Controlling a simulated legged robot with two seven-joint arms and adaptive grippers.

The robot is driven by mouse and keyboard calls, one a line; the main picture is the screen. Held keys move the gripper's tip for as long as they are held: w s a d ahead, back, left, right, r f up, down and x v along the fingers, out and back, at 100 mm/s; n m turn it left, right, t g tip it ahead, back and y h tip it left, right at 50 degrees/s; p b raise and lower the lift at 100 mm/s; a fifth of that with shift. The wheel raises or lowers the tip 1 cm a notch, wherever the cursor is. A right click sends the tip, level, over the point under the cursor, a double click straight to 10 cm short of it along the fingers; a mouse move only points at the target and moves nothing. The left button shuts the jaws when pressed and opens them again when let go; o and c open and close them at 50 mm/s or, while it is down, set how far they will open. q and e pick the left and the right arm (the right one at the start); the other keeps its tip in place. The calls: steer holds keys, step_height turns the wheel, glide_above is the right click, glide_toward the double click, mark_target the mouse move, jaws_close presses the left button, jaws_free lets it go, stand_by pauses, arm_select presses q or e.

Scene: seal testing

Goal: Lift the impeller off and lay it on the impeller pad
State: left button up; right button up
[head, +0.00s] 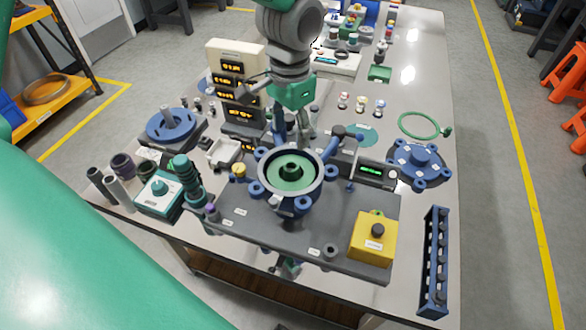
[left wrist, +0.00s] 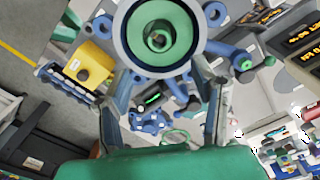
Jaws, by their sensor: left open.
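The impeller (head: 291,169) is green with a darker raised hub and sits inside the round blue-grey housing (head: 262,187) on the dark base plate. In the left wrist view the impeller (left wrist: 157,36) fills the housing bowl at the top of the picture. My left gripper (head: 296,136) is open and empty, pointing down just behind the housing. Its two fingers (left wrist: 163,78) stand apart in the wrist view, with the housing beyond their tips; contact cannot be told. A flat teal round pad (head: 362,135), probably the impeller pad, lies bare behind and right of the housing. My right gripper is not seen.
A blue flanged cover (head: 420,163) lies at the right, with a green ring (head: 420,125) behind it. A yellow button box (head: 373,238) stands at the front right, beside a dark rack (head: 434,262). A small display (head: 373,172) stands between housing and cover.

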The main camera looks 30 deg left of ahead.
arm_select(q)
glide_above(293, 165)
steer(key=d, duration=0.1)
steer(key=f, duration=0.5)
steer(key=shift+s+d+f, duration=0.15)
steer(key=shift+s, duration=0.25)
steer(key=f, duration=0.1)
steer(key=a+f, duration=0.1)
steer(key=f, duration=0.3)
steer(key=shift+w+a+f, duration=0.1)
steer(key=shift+a+f, duration=0.15)
steer(key=shift+d, duration=0.2)
steer(key=shift+d+r, duration=0.1)
steer(key=shift+c, duration=0.8)
steer(key=shift+d, duration=0.1)
jaws_close()
